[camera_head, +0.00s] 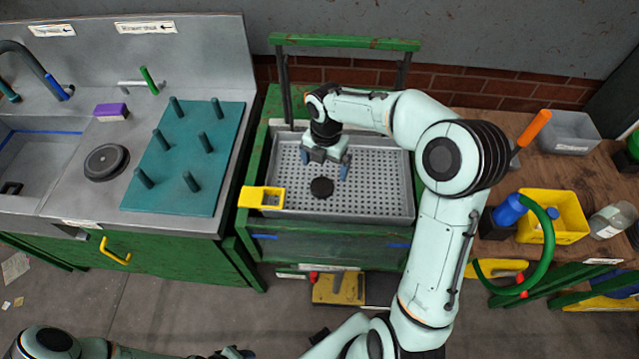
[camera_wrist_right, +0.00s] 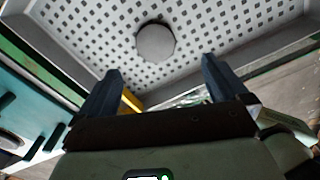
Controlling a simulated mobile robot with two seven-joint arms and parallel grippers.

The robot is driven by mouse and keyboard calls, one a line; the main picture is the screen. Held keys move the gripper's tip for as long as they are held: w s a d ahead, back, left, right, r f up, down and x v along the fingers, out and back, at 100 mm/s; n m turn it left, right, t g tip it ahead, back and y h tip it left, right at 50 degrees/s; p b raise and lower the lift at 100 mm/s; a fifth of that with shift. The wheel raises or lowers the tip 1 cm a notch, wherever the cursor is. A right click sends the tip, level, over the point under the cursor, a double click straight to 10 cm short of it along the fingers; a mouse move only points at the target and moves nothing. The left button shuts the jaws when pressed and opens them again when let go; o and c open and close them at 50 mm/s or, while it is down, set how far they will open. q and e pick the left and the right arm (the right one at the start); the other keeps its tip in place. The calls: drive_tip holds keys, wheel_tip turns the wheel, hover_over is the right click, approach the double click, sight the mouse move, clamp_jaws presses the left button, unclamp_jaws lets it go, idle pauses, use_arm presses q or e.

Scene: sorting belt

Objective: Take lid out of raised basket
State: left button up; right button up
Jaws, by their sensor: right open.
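The lid is a small dark round disc (camera_head: 321,187) lying on the perforated floor of the grey raised basket (camera_head: 390,208). In the right wrist view the lid (camera_wrist_right: 155,43) looks grey, beyond the fingertips and roughly between them, with a clear gap. My right gripper (camera_head: 325,172) is over the basket, just behind the lid in the head view. It is open and empty, its two blue fingers (camera_wrist_right: 163,75) spread apart. My left arm shows only in part at the bottom left of the head view; its gripper cannot be made out clearly.
A yellow bracket (camera_head: 262,197) sits on the basket's left front edge. A green frame (camera_head: 345,43) stands behind it. Left is a counter with a teal peg board (camera_head: 160,185) and a dark round disc (camera_head: 106,162). Right, a wooden table holds a yellow bin (camera_head: 553,217).

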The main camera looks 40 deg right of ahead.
sight(322, 185)
drive_tip(key=f, duration=0.6)
drive_tip(key=w+f, duration=0.1)
drive_tip(key=f, duration=0.2)
drive_tip(key=c, duration=1.1)
